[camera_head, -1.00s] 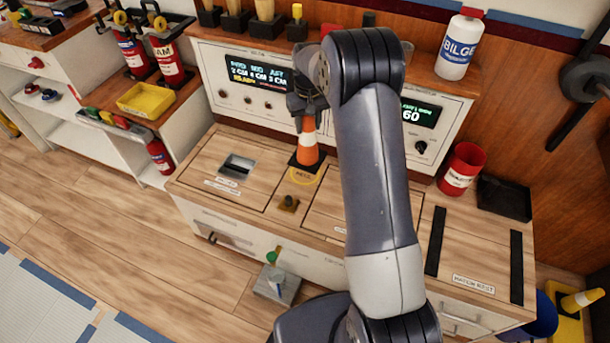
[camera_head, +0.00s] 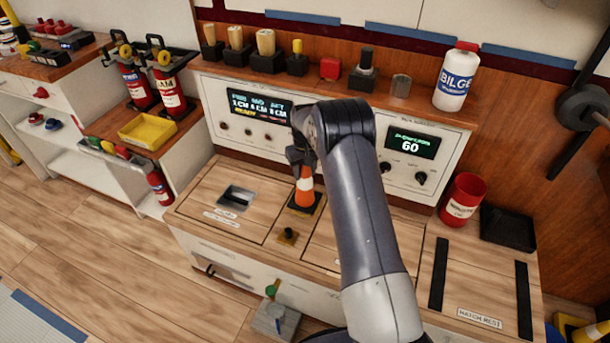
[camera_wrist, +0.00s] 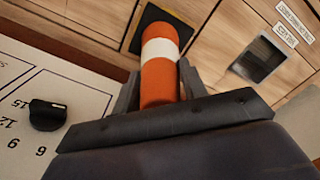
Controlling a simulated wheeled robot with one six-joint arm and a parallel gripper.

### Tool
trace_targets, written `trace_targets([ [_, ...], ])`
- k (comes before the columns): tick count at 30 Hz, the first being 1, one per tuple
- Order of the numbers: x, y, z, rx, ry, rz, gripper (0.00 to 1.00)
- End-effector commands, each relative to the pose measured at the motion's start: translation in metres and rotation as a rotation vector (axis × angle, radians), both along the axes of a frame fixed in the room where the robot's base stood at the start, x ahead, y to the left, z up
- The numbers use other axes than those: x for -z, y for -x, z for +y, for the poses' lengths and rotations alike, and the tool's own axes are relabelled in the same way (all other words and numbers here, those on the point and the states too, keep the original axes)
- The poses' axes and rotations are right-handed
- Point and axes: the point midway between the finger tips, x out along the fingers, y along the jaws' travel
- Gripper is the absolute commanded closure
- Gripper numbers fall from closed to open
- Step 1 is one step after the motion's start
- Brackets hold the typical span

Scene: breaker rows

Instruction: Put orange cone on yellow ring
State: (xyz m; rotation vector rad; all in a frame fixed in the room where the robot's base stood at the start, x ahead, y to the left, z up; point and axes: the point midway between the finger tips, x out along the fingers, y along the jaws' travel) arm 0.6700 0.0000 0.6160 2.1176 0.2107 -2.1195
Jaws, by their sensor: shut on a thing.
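The orange cone (camera_head: 305,185) has a white band and a square black base, and is upright over the wooden worktop. My gripper (camera_head: 301,157) is shut on its upper part. In the wrist view the cone (camera_wrist: 160,75) sits between the two fingers of my gripper (camera_wrist: 158,88), with its black base beyond.
The instrument panel (camera_head: 232,122) rises close behind. A red bin (camera_head: 462,200) and a black tray (camera_head: 506,226) are at the right.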

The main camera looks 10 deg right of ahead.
Motion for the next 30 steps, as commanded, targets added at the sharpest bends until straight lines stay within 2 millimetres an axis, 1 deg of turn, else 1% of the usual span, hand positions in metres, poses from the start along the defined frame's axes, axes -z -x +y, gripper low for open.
trace_targets([
  [1,0.009,0.0,0.0,0.0,0.0,0.0,1.0],
  [3,0.015,0.0,0.0,0.0,0.0,-0.001,1.0],
  [10,0.015,0.0,0.0,0.0,0.0,-0.002,1.0],
  [13,0.018,0.0,0.0,0.0,0.0,-0.002,1.0],
  [14,0.019,0.0,0.0,0.0,0.0,-0.001,0.58],
  [21,0.018,0.0,0.0,0.0,0.0,-0.001,0.39],
  [22,0.018,0.0,0.0,0.0,0.0,-0.001,0.37],
  [30,0.015,0.0,0.0,0.0,0.0,-0.001,0.37],
])
